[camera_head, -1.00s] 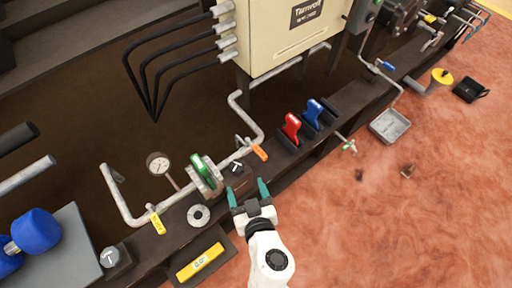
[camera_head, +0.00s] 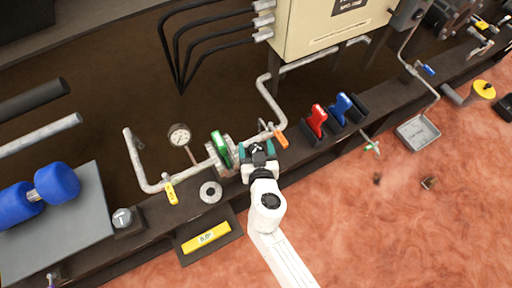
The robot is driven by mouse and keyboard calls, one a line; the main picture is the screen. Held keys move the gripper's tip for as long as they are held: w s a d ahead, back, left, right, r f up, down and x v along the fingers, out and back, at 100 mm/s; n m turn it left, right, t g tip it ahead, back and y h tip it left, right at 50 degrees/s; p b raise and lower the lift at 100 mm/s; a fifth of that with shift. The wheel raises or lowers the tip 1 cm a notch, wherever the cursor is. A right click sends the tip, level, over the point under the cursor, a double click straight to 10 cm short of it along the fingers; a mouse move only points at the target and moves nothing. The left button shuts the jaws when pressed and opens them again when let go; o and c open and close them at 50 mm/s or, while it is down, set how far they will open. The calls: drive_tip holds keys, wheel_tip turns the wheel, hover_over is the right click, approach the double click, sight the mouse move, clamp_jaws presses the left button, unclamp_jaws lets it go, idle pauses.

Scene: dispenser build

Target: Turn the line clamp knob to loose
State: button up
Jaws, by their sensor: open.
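A small dark knob (camera_head: 257,147) with a pale mark sits on the dark beam, just right of the pipe flange; I take it for the line clamp knob.
The flange (camera_head: 229,153) with a green piece (camera_head: 219,145) stands close left of my gripper. An orange-handled valve (camera_head: 281,137) is close right. A gauge (camera_head: 179,136), a metal ring (camera_head: 210,192) and red (camera_head: 317,120) and blue (camera_head: 341,107) handles line the beam.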

drive_tip(key=c, duration=0.9)
drive_tip(key=shift+c, duration=0.2)
